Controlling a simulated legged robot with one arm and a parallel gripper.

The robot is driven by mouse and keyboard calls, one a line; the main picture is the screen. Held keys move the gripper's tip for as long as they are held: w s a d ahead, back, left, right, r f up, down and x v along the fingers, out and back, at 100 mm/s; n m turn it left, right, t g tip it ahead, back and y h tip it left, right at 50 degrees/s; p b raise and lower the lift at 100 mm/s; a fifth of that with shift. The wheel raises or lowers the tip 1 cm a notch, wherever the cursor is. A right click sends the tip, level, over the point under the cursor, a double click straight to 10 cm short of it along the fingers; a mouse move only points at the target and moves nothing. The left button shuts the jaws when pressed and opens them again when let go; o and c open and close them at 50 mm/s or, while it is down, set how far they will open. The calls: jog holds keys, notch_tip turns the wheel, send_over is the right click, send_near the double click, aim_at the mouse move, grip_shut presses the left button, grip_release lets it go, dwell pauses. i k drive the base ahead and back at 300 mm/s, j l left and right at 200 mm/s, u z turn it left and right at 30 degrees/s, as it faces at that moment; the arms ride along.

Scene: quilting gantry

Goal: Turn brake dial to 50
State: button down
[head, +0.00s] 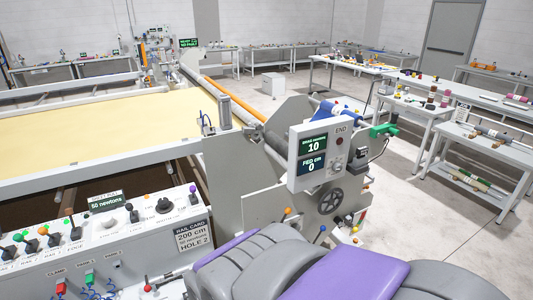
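A grey panel marked END (326,180) stands upright at the near end of the gantry. Its upper green display (313,145) reads 10, with small lettering above that looks like brake newtons. Its lower display (313,164) reads FED cm 0. A small pale round knob (338,167) sits right of the displays; I cannot read any scale on it, nor be sure it is the brake dial. A black handwheel (331,201) is below the panel. My gripper is not in view; grey and purple parts of my own body fill the bottom.
The console (75,262) at lower left carries several coloured levers, a black knob (164,205) and a rail card (191,238) reading 200 cm, HOLE 2. Yellow fabric (100,130) spans the frame behind. White tables with goods stand right; floor (410,225) is clear between.

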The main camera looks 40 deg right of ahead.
aim_at(338, 168)
jog(key=z, duration=1.8)
